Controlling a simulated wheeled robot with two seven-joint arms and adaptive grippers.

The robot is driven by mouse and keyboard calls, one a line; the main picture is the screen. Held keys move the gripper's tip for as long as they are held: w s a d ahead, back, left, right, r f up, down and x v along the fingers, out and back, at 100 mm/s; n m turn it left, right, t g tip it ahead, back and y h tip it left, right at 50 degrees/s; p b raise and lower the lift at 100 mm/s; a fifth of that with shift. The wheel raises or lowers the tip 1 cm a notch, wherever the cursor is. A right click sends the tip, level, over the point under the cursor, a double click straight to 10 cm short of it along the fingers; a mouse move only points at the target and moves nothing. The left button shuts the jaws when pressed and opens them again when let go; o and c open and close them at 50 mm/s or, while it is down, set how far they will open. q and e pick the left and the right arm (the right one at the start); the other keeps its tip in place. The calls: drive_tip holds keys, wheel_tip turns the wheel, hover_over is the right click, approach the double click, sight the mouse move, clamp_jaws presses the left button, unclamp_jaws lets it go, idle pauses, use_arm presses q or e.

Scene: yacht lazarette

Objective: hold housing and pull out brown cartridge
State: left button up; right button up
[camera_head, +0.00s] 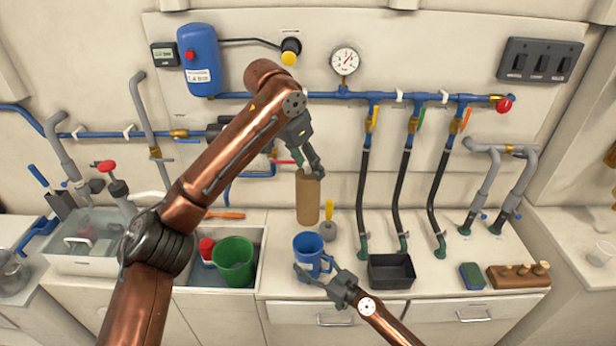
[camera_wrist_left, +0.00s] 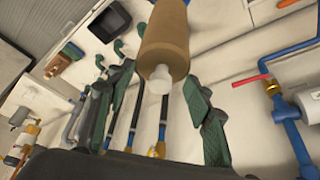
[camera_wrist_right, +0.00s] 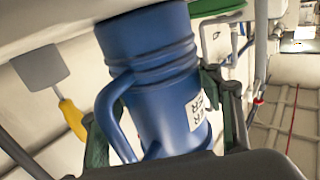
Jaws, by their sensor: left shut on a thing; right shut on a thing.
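The brown cartridge (camera_head: 308,203) hangs upright below my left gripper (camera_head: 310,172), which is shut on its upper end. In the left wrist view the cartridge (camera_wrist_left: 164,38) shows its pale end piece (camera_wrist_left: 159,79) between the fingers (camera_wrist_left: 158,105). The blue housing (camera_head: 308,243) stands upright on the counter, just below the cartridge, and a narrow gap shows between them. My right gripper (camera_head: 325,278) is shut on the housing's near side. The right wrist view shows the ribbed housing (camera_wrist_right: 150,60), its handle and a white label, between the fingers (camera_wrist_right: 165,110).
A yellow-handled tool (camera_head: 328,230) stands close to the right of the housing. A black tray (camera_head: 391,271) and hoses are farther right. A green bucket (camera_head: 234,262) sits in the sink recess at left. Blue pipes run along the wall behind.

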use_arm(q)
drive_tip(key=shift+r, duration=0.2)
use_arm(e)
drive_tip(key=o, duration=1.5)
drive_tip(key=v, duration=1.2)
drive_tip(key=shift+c, duration=1.2)
